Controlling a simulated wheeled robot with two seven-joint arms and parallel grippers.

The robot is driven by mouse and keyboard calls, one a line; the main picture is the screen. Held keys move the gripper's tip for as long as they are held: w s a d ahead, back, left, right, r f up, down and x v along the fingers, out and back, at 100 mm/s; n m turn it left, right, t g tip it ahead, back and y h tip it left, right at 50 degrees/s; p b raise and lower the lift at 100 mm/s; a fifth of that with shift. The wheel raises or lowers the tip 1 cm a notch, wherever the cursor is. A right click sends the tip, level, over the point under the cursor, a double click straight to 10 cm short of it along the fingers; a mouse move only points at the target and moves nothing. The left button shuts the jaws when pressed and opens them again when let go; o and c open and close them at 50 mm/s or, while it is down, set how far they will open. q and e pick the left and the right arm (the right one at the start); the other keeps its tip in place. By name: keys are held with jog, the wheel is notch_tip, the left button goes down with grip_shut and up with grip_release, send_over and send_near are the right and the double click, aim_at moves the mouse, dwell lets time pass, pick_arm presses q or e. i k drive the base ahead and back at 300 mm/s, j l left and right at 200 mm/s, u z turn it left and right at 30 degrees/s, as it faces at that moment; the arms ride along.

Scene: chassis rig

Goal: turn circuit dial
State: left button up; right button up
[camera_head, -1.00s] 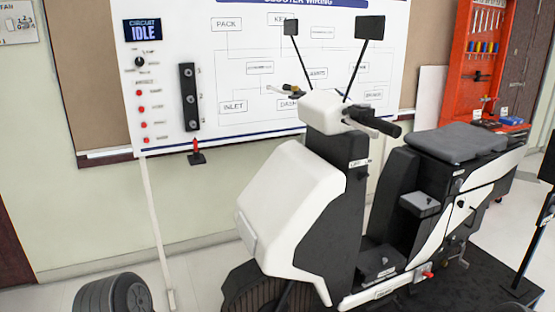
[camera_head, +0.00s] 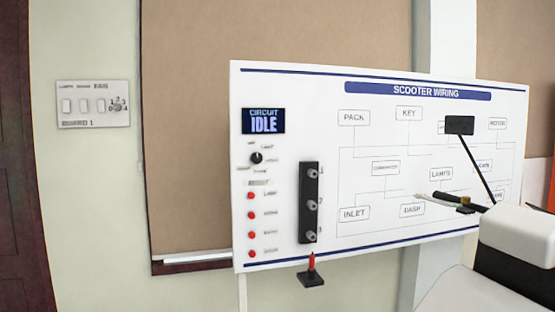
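The circuit dial (camera_head: 257,158) is a small black round knob on the left part of the white wiring board (camera_head: 390,252). Small labels ring it, too small to read. It sits under a dark screen (camera_head: 263,121) that reads "CIRCUIT IDLE". Below the dial is a column of several red buttons (camera_head: 251,213).
A black strip with three knobs (camera_head: 309,240) is right of the buttons, with a red-tipped probe (camera_head: 311,266) below. A switch panel (camera_head: 93,104) hangs on the wall at left. A dark door (camera_head: 18,150) is at the far left.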

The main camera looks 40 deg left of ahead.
aim_at(256, 158)
jog(key=i+j, duration=0.15)
jog(key=j, duration=0.15)
jog(key=i+j, duration=0.15)
jog(key=j, duration=0.2)
jog(key=i+j+z, duration=0.1)
jog(key=i+j, duration=0.25)
jog(key=j, duration=0.3)
